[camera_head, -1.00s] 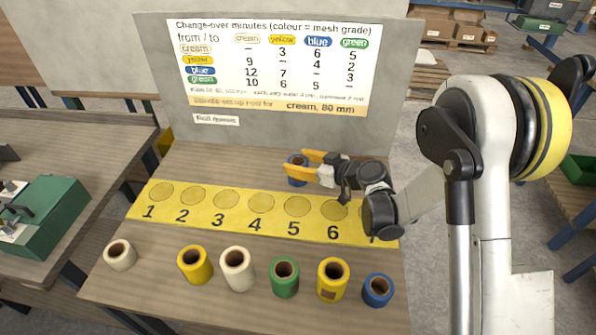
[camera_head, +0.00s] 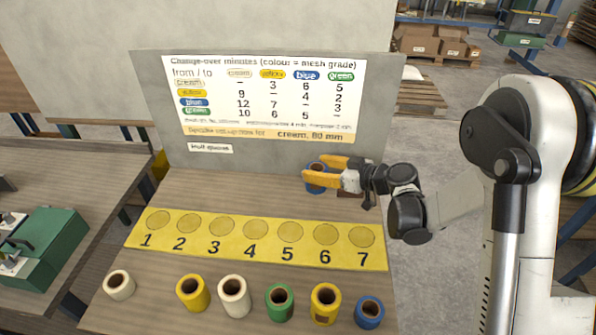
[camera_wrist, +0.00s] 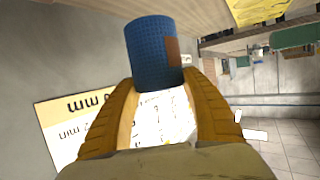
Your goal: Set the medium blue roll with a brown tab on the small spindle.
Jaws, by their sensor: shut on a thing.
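The blue roll with a brown tab (camera_wrist: 150,58) is between the fingers of my gripper (camera_wrist: 158,82) in the wrist view. Its brown tab (camera_wrist: 173,52) faces the wrist camera. In the head view my gripper (camera_head: 313,177), with orange fingers, is shut on the blue roll (camera_head: 313,189) above the rear right of the table. The fingers cover part of the roll. I cannot make out the small spindle in either view. A green machine (camera_head: 43,246) with pale fittings stands on the left bench, cut off by the frame edge.
A yellow strip (camera_head: 270,258) numbered 1 to 7 has empty circles. Several rolls stand in front of it, including a smaller blue roll (camera_head: 369,313) at right. The notice board (camera_head: 160,100) rises behind. A gap separates the table from the left bench (camera_head: 75,180).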

